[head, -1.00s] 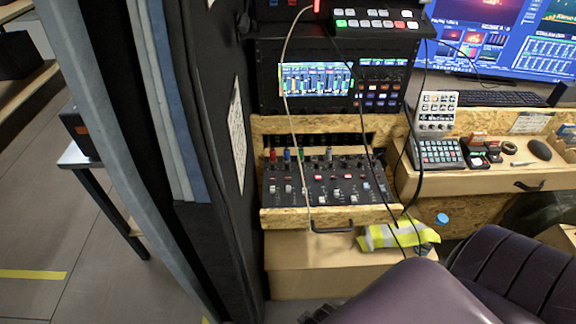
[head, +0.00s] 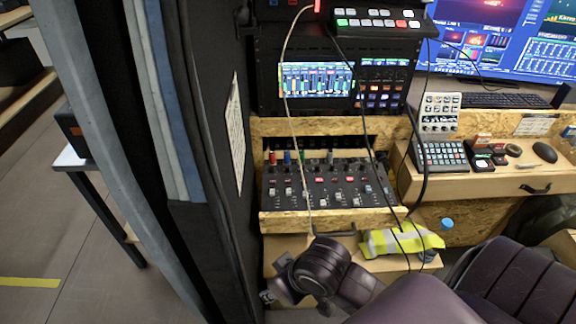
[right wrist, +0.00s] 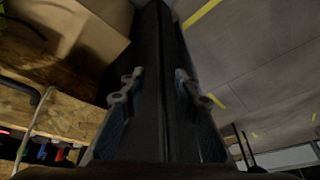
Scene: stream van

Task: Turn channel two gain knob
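The audio mixer (head: 328,183) sits in a wooden drawer tray in the middle of the head view. Along its back edge stand coloured caps: a red one (head: 273,158), a blue one (head: 287,158) and a green one (head: 301,157). Channel labels are too small to read, so I cannot tell which is the channel two gain knob. My right gripper (right wrist: 160,90) shows two spread fingers with nothing between them in the right wrist view. In the head view my right wrist is low, in front of and below the mixer, apart from it. My left gripper is not in view.
A dark curtain wall (head: 212,150) stands close on the left of the mixer. A yellow vest (head: 402,241) lies on the cardboard box at the right. Cables hang across the mixer.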

